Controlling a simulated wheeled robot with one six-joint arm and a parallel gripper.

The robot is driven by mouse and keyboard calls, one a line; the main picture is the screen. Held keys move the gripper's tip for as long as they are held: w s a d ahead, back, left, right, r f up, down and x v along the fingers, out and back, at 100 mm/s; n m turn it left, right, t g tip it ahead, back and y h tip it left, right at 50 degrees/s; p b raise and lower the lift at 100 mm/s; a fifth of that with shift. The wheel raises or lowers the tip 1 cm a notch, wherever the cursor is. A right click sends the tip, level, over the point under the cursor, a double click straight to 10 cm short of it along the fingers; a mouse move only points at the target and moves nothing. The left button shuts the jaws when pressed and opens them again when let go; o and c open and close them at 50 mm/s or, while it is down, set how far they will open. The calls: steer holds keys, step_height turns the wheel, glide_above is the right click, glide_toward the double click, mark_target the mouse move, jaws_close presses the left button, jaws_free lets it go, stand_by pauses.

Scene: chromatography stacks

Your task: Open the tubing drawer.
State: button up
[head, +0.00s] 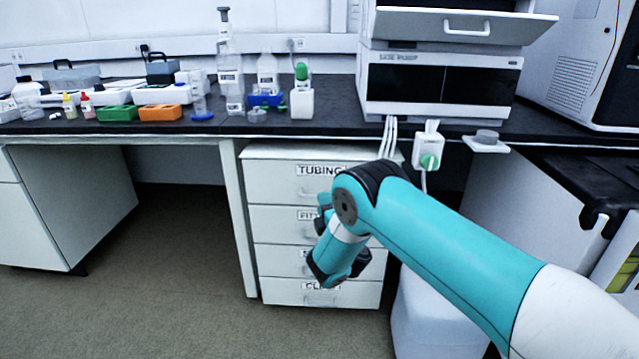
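The tubing drawer (270,177) is the top one in a white drawer unit under the bench, with "TUBING" printed on its label. Its front looks flush with the drawers below, so it appears closed. Its handle below the label is partly covered by my arm. My teal arm reaches in from the lower right and bends in front of the unit. Its wrist end hangs before the lower drawers. I cannot make out the gripper's fingers, and no hold on the drawer shows.
Further labelled drawers (275,258) sit below, partly behind my arm. A bench leg (238,215) stands close at the unit's left. A white container (425,320) stands on the floor to its right. The floor (160,300) at left is clear. Chromatography modules (445,110) stand on the bench.

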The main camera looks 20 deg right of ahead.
steer(key=shift+p+x, duration=0.35)
steer(key=shift+x, duration=1.55)
steer(key=shift+a, duration=0.1)
jaws_close()
